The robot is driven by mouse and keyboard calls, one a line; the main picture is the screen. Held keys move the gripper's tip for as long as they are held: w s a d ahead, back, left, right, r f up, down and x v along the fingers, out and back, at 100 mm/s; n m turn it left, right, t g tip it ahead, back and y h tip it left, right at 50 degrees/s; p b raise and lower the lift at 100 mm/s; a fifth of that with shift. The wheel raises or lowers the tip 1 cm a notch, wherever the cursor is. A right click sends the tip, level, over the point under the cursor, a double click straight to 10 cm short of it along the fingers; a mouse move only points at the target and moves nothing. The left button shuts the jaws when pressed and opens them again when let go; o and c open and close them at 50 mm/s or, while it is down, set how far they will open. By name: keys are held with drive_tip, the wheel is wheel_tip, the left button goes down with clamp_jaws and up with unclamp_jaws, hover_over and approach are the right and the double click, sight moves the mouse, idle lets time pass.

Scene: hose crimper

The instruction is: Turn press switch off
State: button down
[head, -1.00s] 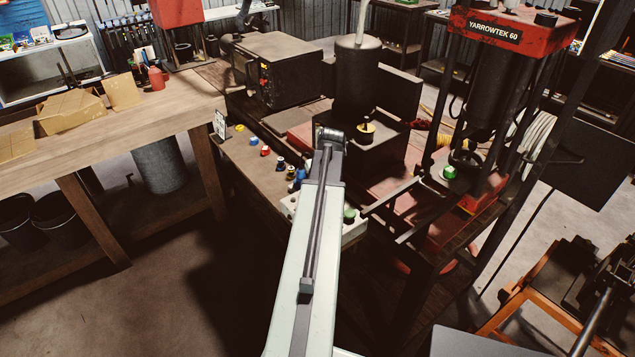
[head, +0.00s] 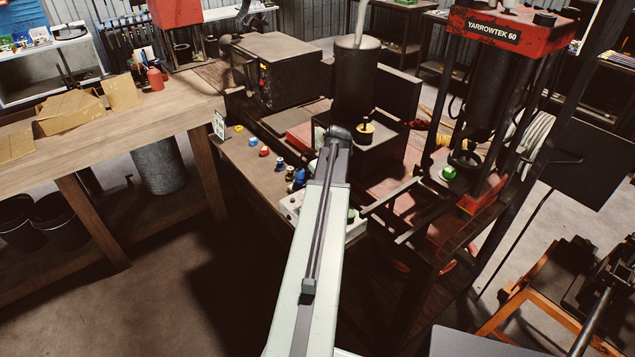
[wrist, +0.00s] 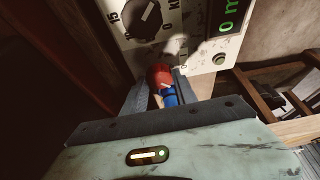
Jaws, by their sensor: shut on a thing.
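In the wrist view, the pale control panel (wrist: 185,45) lies ahead, with a dial, a green display and a small round button. A red knob with a white mark (wrist: 160,76) is at its lower edge, with a blue part (wrist: 170,98) just nearer me; I take the red knob for the press switch. My gripper (wrist: 164,87) has its two fingers shut on the red knob, one finger on each side. In the head view, the box with a green button (head: 353,231) is partly behind my arm, and my fingers are hidden.
A red press (head: 513,30) labelled YARROWTEK 60 stands at right. A dark cylinder (head: 356,80) and several small coloured parts (head: 264,151) are on the bench. A wooden bench (head: 130,120) stands at left. Bare floor (head: 160,300) lies in front.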

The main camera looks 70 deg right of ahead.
drive_tip(key=c, duration=1)
unclamp_jaws()
drive_tip(key=shift+w, duration=0.25)
drive_tip(key=shift+s, duration=0.15)
drive_tip(key=p+v, duration=0.7)
drive_tip(key=shift+r, duration=0.35)
drive_tip(key=shift+s, duration=0.1)
